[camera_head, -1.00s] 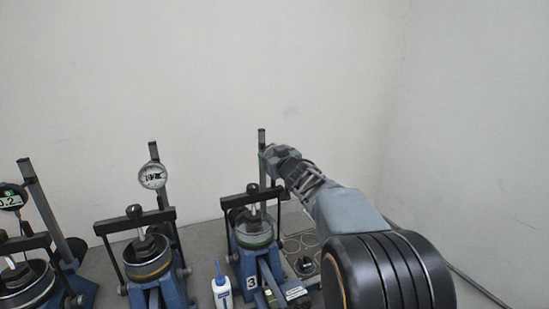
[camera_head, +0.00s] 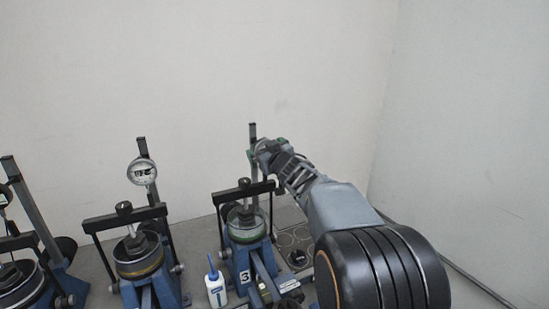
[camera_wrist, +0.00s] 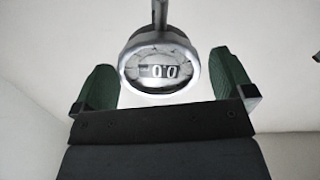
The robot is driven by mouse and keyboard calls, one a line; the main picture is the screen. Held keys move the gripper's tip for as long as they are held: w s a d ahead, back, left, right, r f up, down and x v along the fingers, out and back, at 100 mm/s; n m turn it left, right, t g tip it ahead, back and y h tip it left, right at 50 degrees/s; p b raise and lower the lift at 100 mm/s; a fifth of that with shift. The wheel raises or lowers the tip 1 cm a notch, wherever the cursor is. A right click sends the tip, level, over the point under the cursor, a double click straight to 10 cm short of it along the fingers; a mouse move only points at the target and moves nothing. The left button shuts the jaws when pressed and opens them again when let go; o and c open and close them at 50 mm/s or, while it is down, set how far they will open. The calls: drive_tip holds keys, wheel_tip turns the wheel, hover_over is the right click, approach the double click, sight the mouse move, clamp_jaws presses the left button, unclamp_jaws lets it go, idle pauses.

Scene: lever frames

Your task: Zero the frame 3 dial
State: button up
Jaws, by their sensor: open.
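Frame 3 (camera_head: 246,262) is a blue lever frame with a white "3" label, a black crossbar and a grey post. Its round dial (camera_wrist: 158,68) has a silver rim and a counter window that seems to read 00. In the head view the dial is hidden behind my gripper (camera_head: 256,150), which is at the upper part of the post. In the wrist view my gripper (camera_wrist: 166,84) is open, with one green-padded finger on each side of the dial.
Another blue frame (camera_head: 150,290) with a white-faced dial (camera_head: 142,171) stands to the left, and a further frame (camera_head: 50,285) is at the left edge. A white bottle (camera_head: 216,288) with a blue cap stands beside frame 3. Walls close in behind and to the right.

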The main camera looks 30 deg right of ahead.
drive_tip(key=s, duration=1.3)
drive_tip(key=shift+b, duration=0.3)
drive_tip(key=s+d+f+m+g+h, duration=0.2)
drive_tip(key=s+d+f+g+h, duration=0.1)
drive_tip(key=f+g, duration=0.15)
drive_tip(key=s+d+f+m+g+h, duration=0.3)
drive_tip(key=f+h, duration=0.1)
drive_tip(key=f, duration=0.2)
drive_tip(key=s+a+f+n+g+y, duration=0.1)
drive_tip(key=s+a+f+g+y, duration=0.1)
drive_tip(key=a, duration=0.7)
drive_tip(key=s+a+f+n+g+y, duration=0.1)
drive_tip(key=s+a+f+g+y, duration=0.2)
drive_tip(key=s+a+f+y, duration=0.2)
drive_tip(key=s+a+f, duration=0.2)
drive_tip(key=s+a, duration=0.2)
drive_tip(key=shift+s+a+g, duration=0.15)
drive_tip(key=shift+a+g, duration=0.1)
drive_tip(key=shift+g, duration=0.1)
